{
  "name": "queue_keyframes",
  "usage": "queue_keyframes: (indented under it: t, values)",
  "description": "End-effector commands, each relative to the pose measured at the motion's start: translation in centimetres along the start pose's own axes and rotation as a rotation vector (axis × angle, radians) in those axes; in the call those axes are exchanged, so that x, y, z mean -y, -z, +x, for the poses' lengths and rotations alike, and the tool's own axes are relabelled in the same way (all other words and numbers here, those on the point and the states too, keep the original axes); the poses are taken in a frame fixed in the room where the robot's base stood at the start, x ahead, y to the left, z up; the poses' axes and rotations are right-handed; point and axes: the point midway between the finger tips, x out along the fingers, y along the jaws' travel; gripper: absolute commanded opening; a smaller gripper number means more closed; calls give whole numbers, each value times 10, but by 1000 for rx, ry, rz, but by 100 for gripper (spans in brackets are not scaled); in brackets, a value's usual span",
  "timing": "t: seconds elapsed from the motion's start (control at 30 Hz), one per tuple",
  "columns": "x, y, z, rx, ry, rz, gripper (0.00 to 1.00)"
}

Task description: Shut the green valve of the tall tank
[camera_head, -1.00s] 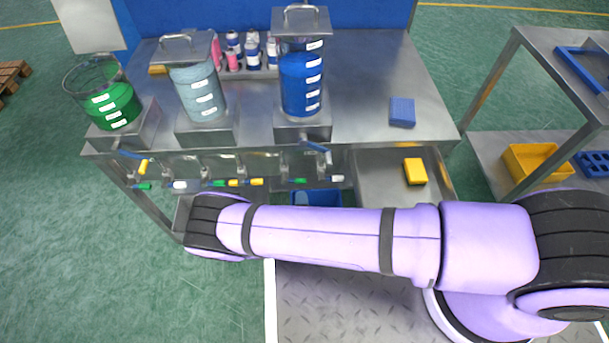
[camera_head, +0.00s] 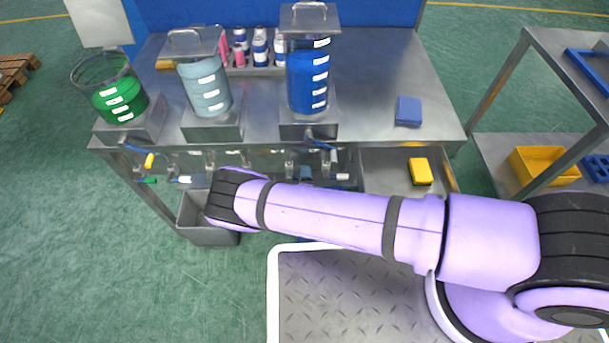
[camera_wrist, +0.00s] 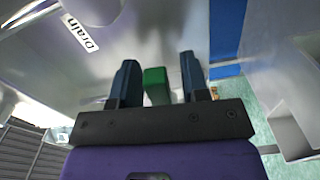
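The tall tank (camera_head: 307,78) holds blue liquid and stands on a metal block at the right end of the row of tanks. A gap shows between the handle and each finger. A "Drain" label (camera_wrist: 79,33) is on the metal surface at upper left. I cannot tell from this view alone which tank the handle belongs to.
A green-liquid tank (camera_head: 112,92) and a pale-blue tank (camera_head: 204,84) stand to the left. A blue block (camera_head: 408,111) lies on the bench. A yellow block (camera_head: 420,171) lies in the open drawer (camera_head: 385,187). A grey bin (camera_head: 208,228) is under the bench's left side.

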Motion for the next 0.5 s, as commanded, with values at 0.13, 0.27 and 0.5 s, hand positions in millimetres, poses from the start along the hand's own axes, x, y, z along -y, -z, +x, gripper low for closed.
queue_keyframes:
  t: [0.13,0.27,0.5]
  values:
    - [0,0,0,0,0,0,7]
    - [0,0,0,0,0,0,0]
    - [-4,1,0,0,0,-78,0]
